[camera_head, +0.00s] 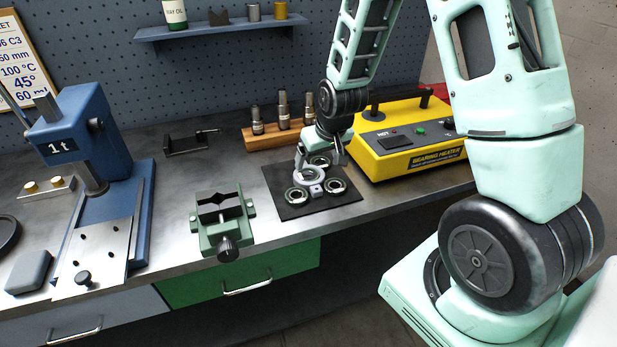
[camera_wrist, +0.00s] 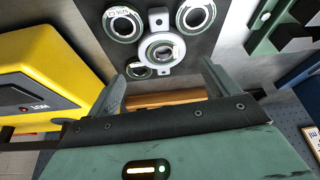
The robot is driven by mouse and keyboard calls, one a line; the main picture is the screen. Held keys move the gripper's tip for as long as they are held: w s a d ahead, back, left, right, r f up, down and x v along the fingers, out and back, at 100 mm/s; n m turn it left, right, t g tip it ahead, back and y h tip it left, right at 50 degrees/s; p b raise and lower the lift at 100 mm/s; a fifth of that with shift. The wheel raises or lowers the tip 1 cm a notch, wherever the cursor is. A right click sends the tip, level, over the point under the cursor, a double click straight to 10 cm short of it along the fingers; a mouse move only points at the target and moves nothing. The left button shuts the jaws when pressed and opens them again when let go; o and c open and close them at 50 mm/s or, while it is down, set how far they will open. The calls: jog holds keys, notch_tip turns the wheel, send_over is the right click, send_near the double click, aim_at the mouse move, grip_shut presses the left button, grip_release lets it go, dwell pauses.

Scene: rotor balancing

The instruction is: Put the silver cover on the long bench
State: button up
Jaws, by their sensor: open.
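The silver cover (camera_head: 308,175) looks like a round piece with a raised ring and small lugs. It lies on a dark mat (camera_head: 276,178) on the long bench (camera_head: 262,217). It also shows in the wrist view (camera_wrist: 162,33), ahead of my fingers. My gripper (camera_head: 321,158) is open and empty, just above the mat's back part, close to the cover. In the wrist view its two fingers (camera_wrist: 163,82) stand apart, with the cover lying beyond their tips. I cannot tell whether a finger touches anything. My gripper partly hides the back of the mat.
Several bearing rings (camera_head: 296,196) lie around the cover. A yellow bearing heater (camera_head: 405,135) stands close on the right. A wooden block with upright tools (camera_head: 270,138) is behind. A green vise (camera_head: 222,222) and blue press (camera_head: 85,150) stand left, with bare bench between vise and mat.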

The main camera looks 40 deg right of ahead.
aim_at(309, 178)
jog(key=shift+p+x, duration=1.2)
jog(key=shift+x, duration=3.6)
jog(key=c, duration=1)
jog(key=shift+w+r, duration=0.1)
jog(key=shift+c, duration=0.4)
jog(key=shift+r, duration=0.1)
jog(key=shift+r, duration=0.2)
notch_tip(309, 178, up, 9)
jog(key=b, duration=0.2)
